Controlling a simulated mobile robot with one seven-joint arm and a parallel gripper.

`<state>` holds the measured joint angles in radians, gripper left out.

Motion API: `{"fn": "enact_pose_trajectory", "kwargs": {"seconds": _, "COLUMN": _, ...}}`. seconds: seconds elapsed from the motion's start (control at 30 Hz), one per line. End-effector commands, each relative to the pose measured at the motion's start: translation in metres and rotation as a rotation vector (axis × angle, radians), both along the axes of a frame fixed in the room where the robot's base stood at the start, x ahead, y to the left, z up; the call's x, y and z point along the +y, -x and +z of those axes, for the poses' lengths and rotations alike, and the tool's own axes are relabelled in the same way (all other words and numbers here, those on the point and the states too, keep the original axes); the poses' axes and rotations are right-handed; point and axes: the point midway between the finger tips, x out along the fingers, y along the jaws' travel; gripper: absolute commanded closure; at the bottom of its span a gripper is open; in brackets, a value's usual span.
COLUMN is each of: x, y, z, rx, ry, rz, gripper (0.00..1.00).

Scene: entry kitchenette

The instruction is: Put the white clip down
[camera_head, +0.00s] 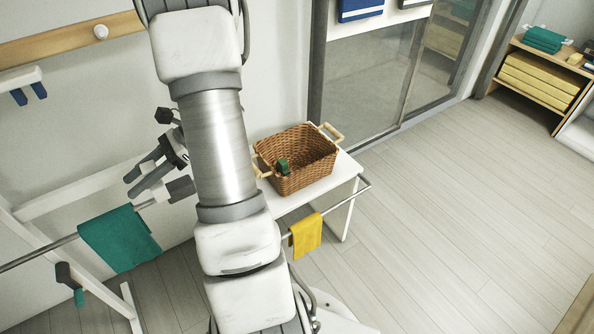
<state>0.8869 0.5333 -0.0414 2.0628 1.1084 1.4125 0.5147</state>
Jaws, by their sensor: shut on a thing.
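My gripper (142,179) shows left of my arm, above the rail and the teal cloth. Its dark fingers point down and to the left. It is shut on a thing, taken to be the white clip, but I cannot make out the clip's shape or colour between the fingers. My arm hides part of the wall and rail behind it.
A teal cloth (119,240) and a yellow cloth (306,236) hang on a metal rail (40,256). A wicker basket (311,171) with a green item (283,166) stands on a white bench (342,172). Shelves (540,78) stand far right. The floor (460,210) at right is clear.

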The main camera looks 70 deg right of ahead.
Motion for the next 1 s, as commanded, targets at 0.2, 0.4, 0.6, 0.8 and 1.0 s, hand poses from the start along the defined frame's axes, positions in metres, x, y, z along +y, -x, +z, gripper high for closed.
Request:
{"fn": "enact_pose_trajectory", "kwargs": {"seconds": 0.2, "x": 0.056, "y": -0.029, "z": -0.030, "rx": 0.005, "ry": -0.004, "rz": 0.000, "gripper": 1.00}}
{"fn": "enact_pose_trajectory", "kwargs": {"seconds": 0.4, "x": 0.111, "y": -0.059, "z": -0.059, "rx": 0.004, "ry": -0.004, "rz": -0.009, "gripper": 1.00}}
{"fn": "enact_pose_trajectory", "kwargs": {"seconds": 0.6, "x": 0.152, "y": -0.083, "z": -0.082, "rx": 0.003, "ry": -0.002, "rz": -0.017, "gripper": 1.00}}
{"fn": "enact_pose_trajectory", "kwargs": {"seconds": 0.8, "x": 0.163, "y": -0.089, "z": -0.089, "rx": 0.004, "ry": 0.001, "rz": -0.020, "gripper": 1.00}}
{"fn": "enact_pose_trajectory", "kwargs": {"seconds": 1.0, "x": 0.163, "y": -0.089, "z": -0.088, "rx": 0.003, "ry": 0.000, "rz": -0.020, "gripper": 1.00}}
